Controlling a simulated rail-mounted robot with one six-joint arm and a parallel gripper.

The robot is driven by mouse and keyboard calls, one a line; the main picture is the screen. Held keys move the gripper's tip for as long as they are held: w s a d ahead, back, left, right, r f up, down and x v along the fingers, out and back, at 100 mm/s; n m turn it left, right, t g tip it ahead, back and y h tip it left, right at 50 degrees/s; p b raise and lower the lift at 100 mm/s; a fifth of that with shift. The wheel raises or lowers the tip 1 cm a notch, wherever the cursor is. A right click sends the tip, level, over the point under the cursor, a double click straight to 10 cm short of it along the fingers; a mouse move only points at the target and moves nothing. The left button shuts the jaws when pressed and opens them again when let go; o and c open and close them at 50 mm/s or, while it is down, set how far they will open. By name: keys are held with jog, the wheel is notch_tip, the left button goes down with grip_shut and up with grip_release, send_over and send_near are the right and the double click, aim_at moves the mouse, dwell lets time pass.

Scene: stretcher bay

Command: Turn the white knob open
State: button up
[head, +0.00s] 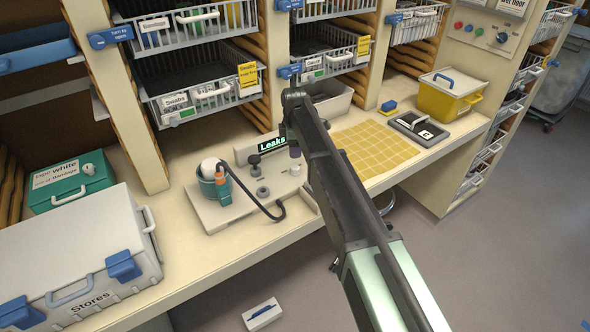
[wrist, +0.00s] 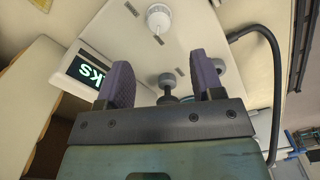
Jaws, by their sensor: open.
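The white knob (head: 296,169) stands on the pale panel of the leak-test station, in front of the Leaks display (head: 272,143). In the wrist view the white knob (wrist: 159,19) is round, with a small pointed tab, near the top edge. My gripper (head: 295,151) is above the panel, close to the white knob. Its two purple fingers show in the wrist view (wrist: 163,78), apart and with nothing between them but the view of a dark knob (wrist: 166,81) on the panel beyond. The white knob lies ahead of the fingertips, apart from them.
Another dark knob (wrist: 219,66) is near the right finger. A teal pot (head: 212,185) with a white ball and a black hose (head: 268,213) stand left on the panel. A yellow gridded mat (head: 375,148) lies right. Wire baskets (head: 205,93) hang above the counter.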

aim_at(295, 167)
notch_tip(295, 167, down, 10)
jog(key=b, duration=0.8)
jog(key=shift+w+r, duration=0.1)
jog(key=shift+r, duration=0.2)
jog(key=c, duration=0.9)
